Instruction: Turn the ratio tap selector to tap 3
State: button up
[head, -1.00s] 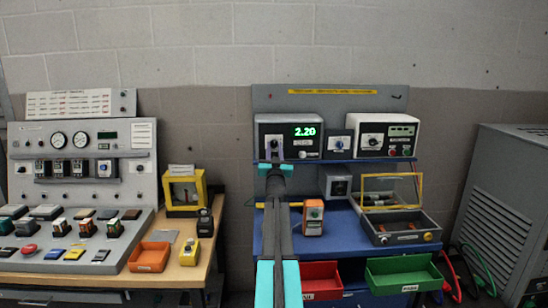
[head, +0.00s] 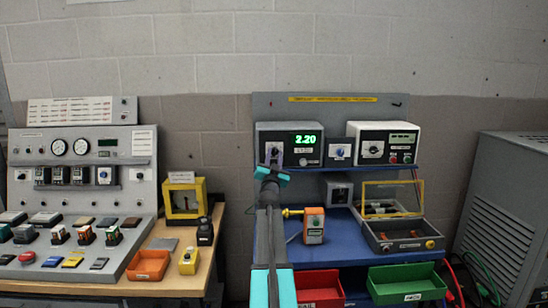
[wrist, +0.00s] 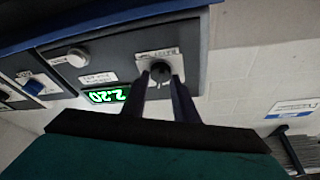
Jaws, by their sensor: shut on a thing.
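The meter unit with a green display reading 2.20 (head: 305,139) stands on the upper shelf of the blue bench. The display also shows upside down in the wrist view (wrist: 109,96). Its dark round selector knob (wrist: 160,69) sits on a white label plate, whose markings are too small to read. My gripper (wrist: 160,80) is shut on this knob, one finger on each side. In the head view my gripper (head: 273,156) reaches the unit's left part and hides most of the knob. Which tap the knob points to cannot be told.
A small blue-knob box (head: 340,152) and a white instrument (head: 384,143) stand to the right on the shelf. Below are an orange device (head: 314,226), a grey open case (head: 404,233), and red (head: 318,288) and green (head: 406,283) bins.

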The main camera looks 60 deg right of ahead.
jog(key=shift+s+r, duration=0.15)
jog(key=shift+r, duration=0.1)
jog(key=o, duration=1.1)
jog(key=shift+d+f, duration=0.1)
jog(key=shift+d, duration=0.05)
jog(key=shift+c, duration=0.2)
jog(key=shift+f, duration=0.1)
jog(key=shift+a+f, duration=0.1)
jog(key=shift+a, duration=0.1)
jog(key=b+v, duration=0.2)
jog(key=v, duration=1.1)
jog(key=shift+s+a+b, duration=0.15)
jog(key=shift+a+b, duration=0.05)
jog(key=shift+b, duration=0.15)
